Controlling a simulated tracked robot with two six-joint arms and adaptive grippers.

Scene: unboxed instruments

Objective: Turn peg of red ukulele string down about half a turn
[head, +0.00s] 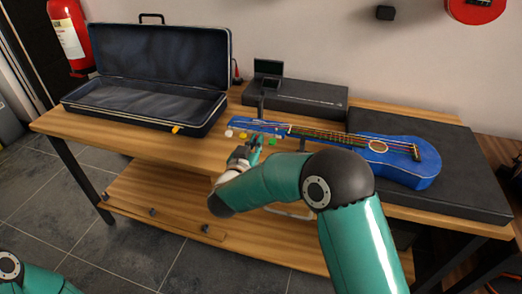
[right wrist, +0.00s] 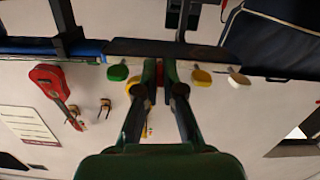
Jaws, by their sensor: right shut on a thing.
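The blue ukulele (head: 399,165) lies on a black case at the right, its neck pointing left and its strings in several colours. At its headstock (head: 240,122), white (head: 229,133), yellow (head: 243,135) and green (head: 272,142) pegs stick out towards me. My right gripper (head: 257,143) is at this row, between the yellow and green pegs. In the right wrist view its fingers (right wrist: 161,80) are closed around a peg, with a bit of red (right wrist: 159,72) between the tips. Green (right wrist: 117,72), yellow (right wrist: 201,75) and white (right wrist: 238,77) pegs stand free beside them. My left gripper is out of view.
An open dark instrument case (head: 150,118) stands on the wooden table (head: 195,150) at the left. A long black box (head: 310,100) and a small dark device with a screen (head: 268,68) are behind the headstock. The wood left of the headstock is clear.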

